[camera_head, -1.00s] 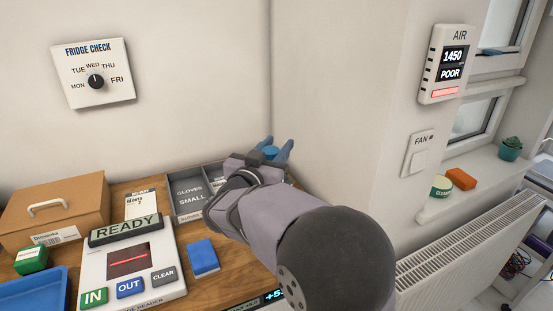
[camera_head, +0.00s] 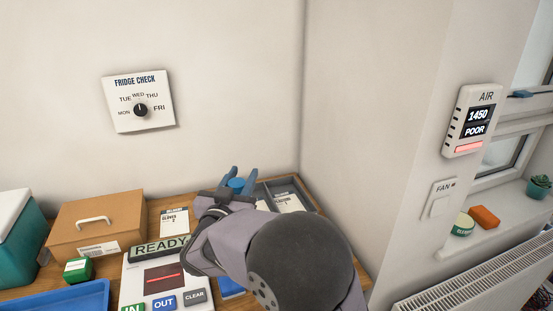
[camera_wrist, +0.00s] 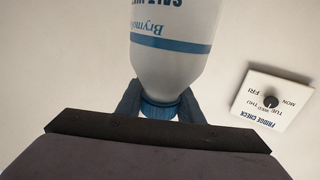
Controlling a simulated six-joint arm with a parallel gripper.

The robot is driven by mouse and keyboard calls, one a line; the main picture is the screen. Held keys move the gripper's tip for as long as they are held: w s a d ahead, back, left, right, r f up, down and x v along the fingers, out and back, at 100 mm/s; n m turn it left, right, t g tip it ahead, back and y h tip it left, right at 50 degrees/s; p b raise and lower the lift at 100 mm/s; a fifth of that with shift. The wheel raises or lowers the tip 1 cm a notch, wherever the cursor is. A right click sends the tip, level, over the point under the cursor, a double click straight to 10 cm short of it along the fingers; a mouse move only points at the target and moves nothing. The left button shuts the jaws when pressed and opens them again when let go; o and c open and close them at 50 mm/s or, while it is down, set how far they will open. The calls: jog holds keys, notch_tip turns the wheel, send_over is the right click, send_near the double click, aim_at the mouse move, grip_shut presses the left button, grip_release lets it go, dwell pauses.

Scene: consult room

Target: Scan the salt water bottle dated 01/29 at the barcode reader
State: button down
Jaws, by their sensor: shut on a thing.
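My gripper (camera_head: 236,184) is shut on a bottle by its blue cap (camera_head: 236,185), above the back of the wooden desk. In the wrist view the bottle (camera_wrist: 172,60) is white with blue print, partly reading "SALT WAT" and "Brym"; its blue cap (camera_wrist: 160,110) sits between the fingers. No date shows on it. The barcode reader (camera_head: 140,283) is a white box left of my gripper. Its display (camera_head: 160,247) reads READY and a red line glows in its dark window (camera_head: 163,278). It has IN, OUT and CLEAR buttons.
A grey divided tray (camera_head: 311,205) lies behind my arm. A cardboard box (camera_head: 95,225), green box (camera_head: 78,269), blue tray (camera_head: 60,298) and teal bin (camera_head: 18,235) stand left. A white card (camera_head: 174,221) stands behind the reader. The wall is close behind.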

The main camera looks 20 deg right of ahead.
jog(key=w+a+r+n+t+y+p, duration=0.1)
jog(key=a+n+y+p, duration=0.5)
jog(key=a, duration=1.9)
notch_tip(320, 180, up, 2)
jog(key=t+y+p, duration=0.1)
jog(key=y+p, duration=0.1)
jog(key=y, duration=0.1)
jog(key=shift+r+p, duration=0.2)
jog(key=shift+p, duration=0.2)
jog(key=shift+f, duration=0.1)
notch_tip(320, 180, down, 8)
jog(key=b, duration=0.5)
notch_tip(320, 180, up, 9)
jog(key=p, duration=0.5)
jog(key=shift+p, duration=0.3)
